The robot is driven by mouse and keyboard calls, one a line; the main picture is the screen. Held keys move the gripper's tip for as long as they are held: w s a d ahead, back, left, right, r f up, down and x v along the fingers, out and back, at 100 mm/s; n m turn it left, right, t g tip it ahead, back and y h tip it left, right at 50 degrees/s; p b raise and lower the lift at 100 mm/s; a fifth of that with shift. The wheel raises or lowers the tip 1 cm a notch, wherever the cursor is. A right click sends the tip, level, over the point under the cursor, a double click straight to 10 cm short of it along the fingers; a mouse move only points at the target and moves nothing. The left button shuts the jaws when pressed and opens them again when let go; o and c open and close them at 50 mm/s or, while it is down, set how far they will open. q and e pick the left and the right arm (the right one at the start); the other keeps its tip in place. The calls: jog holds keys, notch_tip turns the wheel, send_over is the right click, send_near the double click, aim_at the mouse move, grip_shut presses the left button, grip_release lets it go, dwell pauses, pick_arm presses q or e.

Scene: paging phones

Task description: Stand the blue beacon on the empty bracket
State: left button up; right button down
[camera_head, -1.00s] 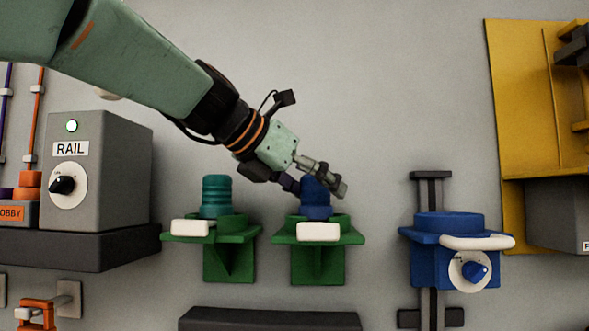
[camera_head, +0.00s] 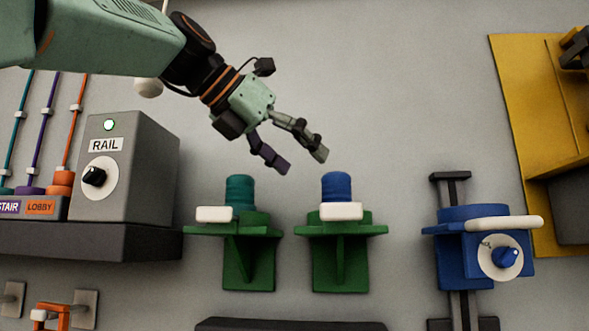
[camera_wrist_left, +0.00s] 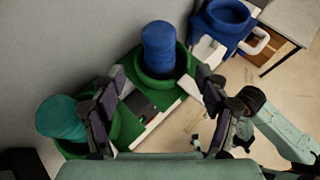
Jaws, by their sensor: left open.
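The blue beacon (camera_head: 336,187) stands upright on the right green bracket (camera_head: 341,231); a white tab hides its foot in the head view. In the left wrist view the blue beacon (camera_wrist_left: 160,48) stands inside the green ring of that bracket (camera_wrist_left: 178,88). A teal beacon (camera_head: 240,190) stands on the left green bracket (camera_head: 249,232). My left gripper (camera_head: 303,161) is open and empty, above and left of the blue beacon, apart from it. In the left wrist view its fingers (camera_wrist_left: 160,82) are spread wide. My right gripper is not in view.
A blue holder (camera_head: 460,240) with an empty ring and a knob is on a rail to the right. The grey RAIL box (camera_head: 135,160) stands on a dark shelf at left. A yellow panel (camera_head: 515,120) is at far right. The wall above the brackets is free.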

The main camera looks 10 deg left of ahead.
pick_arm(q)
jog(key=v, duration=0.3)
jog(key=shift+s+d, duration=0.1)
jog(key=shift+d, duration=0.1)
jog(key=shift+w, duration=0.2)
